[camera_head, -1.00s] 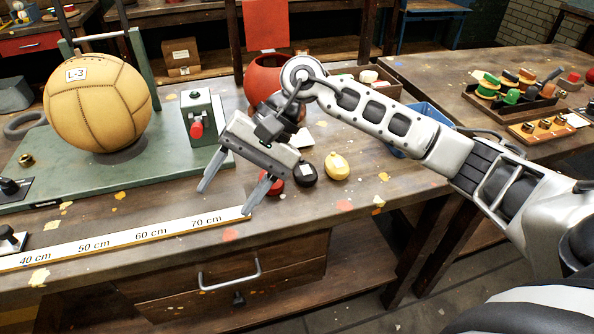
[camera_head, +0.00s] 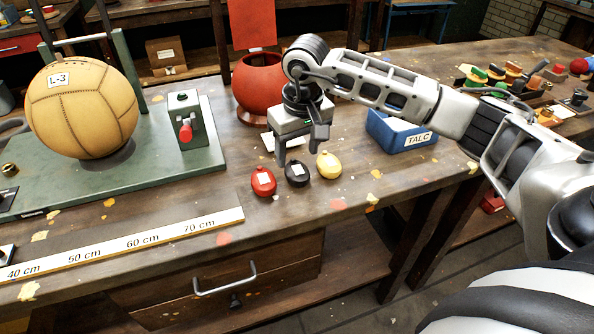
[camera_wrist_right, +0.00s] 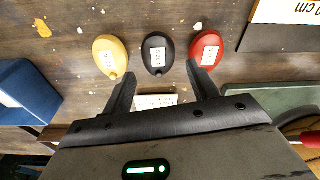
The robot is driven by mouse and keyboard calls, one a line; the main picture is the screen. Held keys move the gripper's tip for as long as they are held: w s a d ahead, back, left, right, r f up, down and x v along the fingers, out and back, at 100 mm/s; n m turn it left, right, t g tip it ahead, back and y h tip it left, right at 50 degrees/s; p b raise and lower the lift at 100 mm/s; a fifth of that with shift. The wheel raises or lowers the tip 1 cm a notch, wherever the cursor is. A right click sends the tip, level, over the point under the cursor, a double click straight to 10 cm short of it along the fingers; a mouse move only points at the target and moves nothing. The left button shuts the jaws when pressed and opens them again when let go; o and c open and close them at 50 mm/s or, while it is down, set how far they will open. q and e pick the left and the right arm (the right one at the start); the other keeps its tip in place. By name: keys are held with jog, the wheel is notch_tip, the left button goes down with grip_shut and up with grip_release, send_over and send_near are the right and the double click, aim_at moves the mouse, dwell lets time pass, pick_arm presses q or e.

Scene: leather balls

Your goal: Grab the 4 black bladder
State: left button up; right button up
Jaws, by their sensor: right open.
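The black bladder (camera_head: 297,173) lies on the bench between the red bladder (camera_head: 263,182) and the yellow bladder (camera_head: 328,165); each has a white label. My right gripper (camera_head: 299,158) is open and empty, pointing down just behind and above the black bladder. In the right wrist view the black bladder (camera_wrist_right: 157,54) sits beyond and between the fingertips (camera_wrist_right: 161,78), with the yellow bladder (camera_wrist_right: 110,56) on the left and the red bladder (camera_wrist_right: 206,50) on the right. A finger comes close to the red one. My left gripper is not in view.
A blue TALC box (camera_head: 401,132) stands right of the bladders. A red pot (camera_head: 260,88) stands behind, and a white card (camera_head: 283,142) lies near the gripper. A green stand with a tan ball (camera_head: 82,108) and a ruler (camera_head: 130,244) are at left.

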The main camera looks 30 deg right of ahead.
aim_at(298, 168)
jog(key=f, duration=0.2)
jog(key=f+p, duration=0.1)
jog(key=f, duration=0.2)
jog(key=shift+w+d+f, duration=0.1)
jog(key=shift+w+f, duration=0.2)
jog(key=c, duration=0.7)
